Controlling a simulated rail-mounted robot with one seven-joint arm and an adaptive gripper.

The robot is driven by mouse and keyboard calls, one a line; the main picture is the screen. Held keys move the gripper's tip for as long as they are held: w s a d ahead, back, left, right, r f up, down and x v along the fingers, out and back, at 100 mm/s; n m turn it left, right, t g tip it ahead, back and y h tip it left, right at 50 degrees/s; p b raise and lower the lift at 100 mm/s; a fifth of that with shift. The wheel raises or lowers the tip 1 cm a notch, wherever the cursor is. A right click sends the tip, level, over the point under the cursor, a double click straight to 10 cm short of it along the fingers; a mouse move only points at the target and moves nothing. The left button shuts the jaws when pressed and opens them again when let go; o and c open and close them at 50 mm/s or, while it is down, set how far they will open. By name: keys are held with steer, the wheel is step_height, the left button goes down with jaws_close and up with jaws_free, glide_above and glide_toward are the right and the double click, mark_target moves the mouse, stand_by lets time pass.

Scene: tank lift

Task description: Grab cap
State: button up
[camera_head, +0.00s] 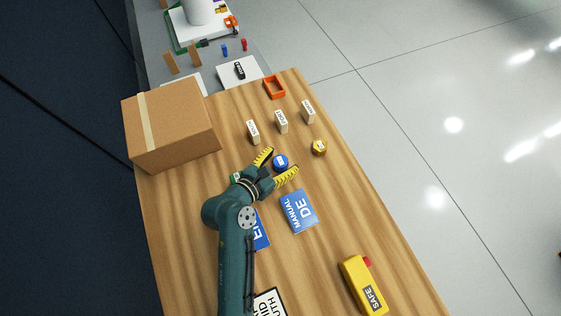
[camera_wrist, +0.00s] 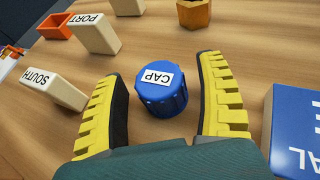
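The blue cap (camera_head: 280,162) is a round ribbed piece with a white "CAP" label, standing on the wooden table. In the wrist view the cap (camera_wrist: 161,91) lies between and a little beyond my gripper's two yellow ridged fingers. My gripper (camera_head: 276,166) is open, its fingers spread on either side of the cap. In the wrist view my gripper (camera_wrist: 165,100) shows a gap between each finger and the cap, and nothing is held.
Blocks labelled SOUTH (camera_wrist: 53,88) and PORT (camera_wrist: 93,33), a third block (camera_head: 308,111) and a gold hex piece (camera_head: 319,147) stand nearby. A blue manual (camera_head: 299,211) lies close to the right finger. A cardboard box (camera_head: 170,125) stands at left; a yellow SAFE device (camera_head: 363,285) lies at front right.

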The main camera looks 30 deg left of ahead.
steer(key=c, duration=0.9)
